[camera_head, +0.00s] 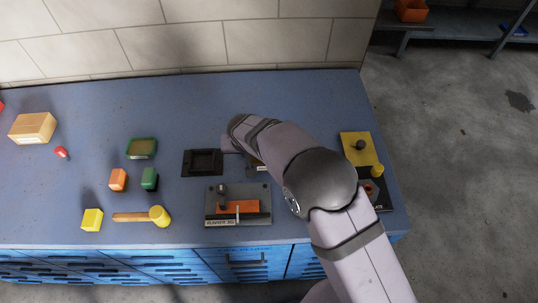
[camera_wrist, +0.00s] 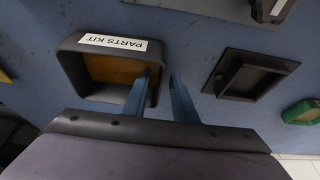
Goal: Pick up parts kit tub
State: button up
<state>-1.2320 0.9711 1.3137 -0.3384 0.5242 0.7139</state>
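The parts kit tub (camera_wrist: 68,68) is a dark open tub with a tan inside and a white "PARTS KIT" label, at upper left in the wrist view. In the head view only a small part of it (camera_head: 257,167) shows beside my arm. My gripper (camera_wrist: 160,76) has two blue fingers with a gap between them. They appear one on each side of the tub's right wall, the left finger overlapping the opening. I cannot tell whether they touch the wall. In the head view my arm hides the fingers.
A black square frame (camera_head: 202,163) lies left of the tub. A grey fixture plate (camera_head: 262,217) is in front. A green bin (camera_head: 141,148), coloured blocks and a yellow mallet (camera_head: 159,216) are further left. A yellow plate (camera_head: 357,150) stands right of my arm.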

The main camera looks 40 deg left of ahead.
grip_shut()
jog(key=shift+r, duration=0.15)
jog(key=shift+r+p, duration=0.2)
jog(key=shift+p, duration=0.25)
notch_tip(320, 180, up, 10)
jog(key=b, duration=0.2)
jog(key=shift+f+b, duration=0.15)
jog(key=shift+b, duration=0.15)
jog(key=shift+s, duration=0.1)
